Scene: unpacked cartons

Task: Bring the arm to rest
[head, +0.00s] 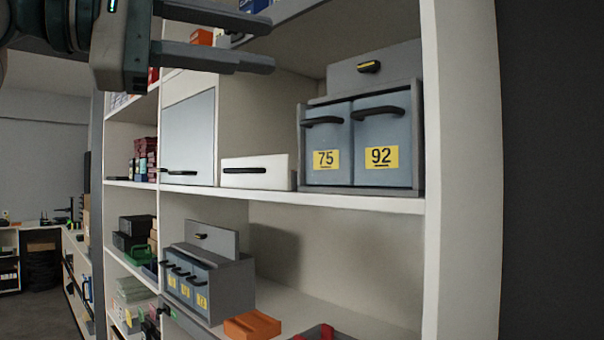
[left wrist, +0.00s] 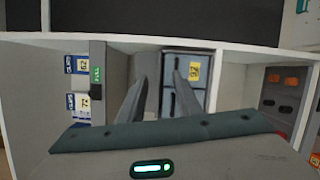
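My left gripper (head: 272,46) reaches in from the upper left in the head view, in front of the upper part of the shelving. Its two fingers are apart with nothing between them. In the left wrist view the open fingers (left wrist: 162,85) point toward the shelf, partly in front of a grey drawer unit. My right gripper is in neither view.
The white shelving (head: 459,170) fills the right. Its middle shelf holds a drawer unit (head: 418,140) marked 75 and 92 and a white drawer (head: 256,172). A smaller drawer unit (head: 232,285) and an orange block (head: 252,325) sit below. Open floor (head: 40,312) lies lower left.

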